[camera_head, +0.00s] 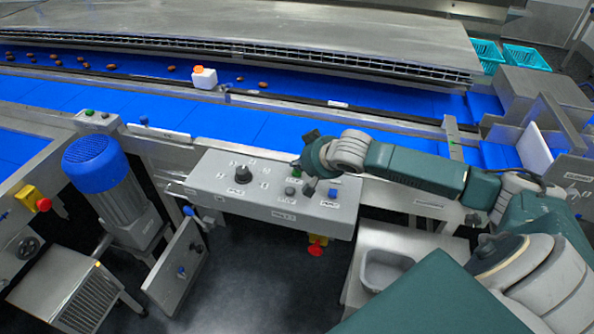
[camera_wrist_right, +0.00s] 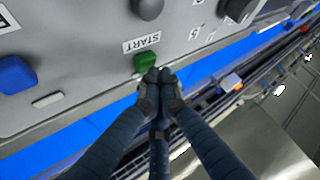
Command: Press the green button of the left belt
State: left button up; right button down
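A grey control panel (camera_head: 215,188) stands in the middle, in front of the belts. A green button (camera_wrist_right: 147,61) beside a START label (camera_wrist_right: 141,44) is on this panel in the right wrist view. My right gripper (camera_wrist_right: 158,77) has its fingers drawn together, empty, with the tips right by the green button; I cannot tell whether they touch. In the head view my right gripper (camera_head: 300,166) is over the panel's right half and partly covers its controls. A small box (camera_head: 96,120) with a green button (camera_head: 89,113) sits near the left belt (camera_head: 16,148). My left gripper is not in view.
A black knob (camera_head: 243,174) and a blue button (camera_head: 332,193) are on the panel. A red emergency stop (camera_head: 316,249) hangs below it. A blue-capped motor (camera_head: 95,165) stands at the left. Dates (camera_head: 172,68) lie on the far blue belt.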

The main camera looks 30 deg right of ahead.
aim_at(298, 173)
jog(key=shift+f, duration=0.5)
dwell(0.4)
jog(key=shift+r+p, duration=0.9)
jog(key=shift+p, duration=0.1)
notch_tip(298, 173, up, 5)
jog(key=p, duration=0.5)
jog(key=shift+r+p, duration=0.1)
jog(key=shift+p, duration=0.2)
